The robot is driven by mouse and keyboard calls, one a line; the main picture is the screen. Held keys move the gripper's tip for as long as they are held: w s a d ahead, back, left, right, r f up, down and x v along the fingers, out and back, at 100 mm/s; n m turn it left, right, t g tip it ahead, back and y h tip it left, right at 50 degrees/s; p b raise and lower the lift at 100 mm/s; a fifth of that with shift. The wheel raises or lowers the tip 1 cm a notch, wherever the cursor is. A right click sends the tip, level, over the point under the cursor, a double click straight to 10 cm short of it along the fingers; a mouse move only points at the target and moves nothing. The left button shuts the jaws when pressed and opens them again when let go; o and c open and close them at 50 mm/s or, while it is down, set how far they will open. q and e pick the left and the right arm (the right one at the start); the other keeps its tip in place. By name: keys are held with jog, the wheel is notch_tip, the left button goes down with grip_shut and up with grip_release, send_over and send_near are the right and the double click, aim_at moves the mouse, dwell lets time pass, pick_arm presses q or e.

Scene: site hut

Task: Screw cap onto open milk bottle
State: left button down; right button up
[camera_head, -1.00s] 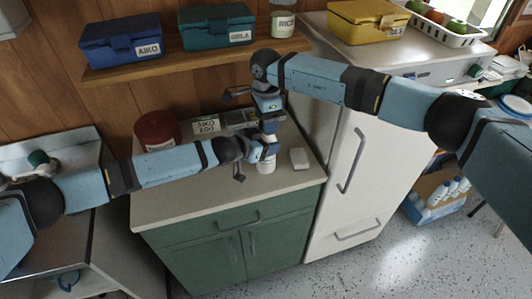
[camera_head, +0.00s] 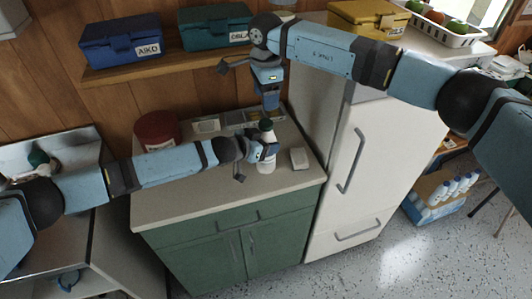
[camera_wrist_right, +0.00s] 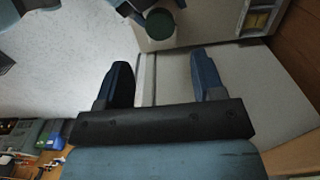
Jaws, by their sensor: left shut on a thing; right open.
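The white milk bottle (camera_head: 267,166) stands upright on the counter near its right end. A dark green cap (camera_head: 266,125) sits on its top; how tightly it is seated I cannot tell. My left gripper (camera_head: 266,152) is shut around the upper part of the bottle from the left and hides some of it. My right gripper (camera_head: 270,105) is open and empty above the cap, apart from it. In the right wrist view the green cap (camera_wrist_right: 160,22) shows at the top, beyond the open fingers (camera_wrist_right: 161,68).
A dark red tub (camera_head: 157,130) stands at the back left. A shelf (camera_head: 180,66) with boxes hangs behind; a white fridge (camera_head: 345,170) stands to the right. The counter's front left is clear.

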aim_at(266, 123)
jog(key=shift+f, duration=0.1)
jog(key=shift+f, duration=3.95)
jog(key=c, duration=0.9)
jog(key=o, duration=1)
jog(key=shift+r, duration=0.1)
jog(key=shift+r, duration=2.2)
jog(key=o, duration=0.5)
jog(key=shift+o, duration=0.2)
jog(key=shift+r, duration=0.1)
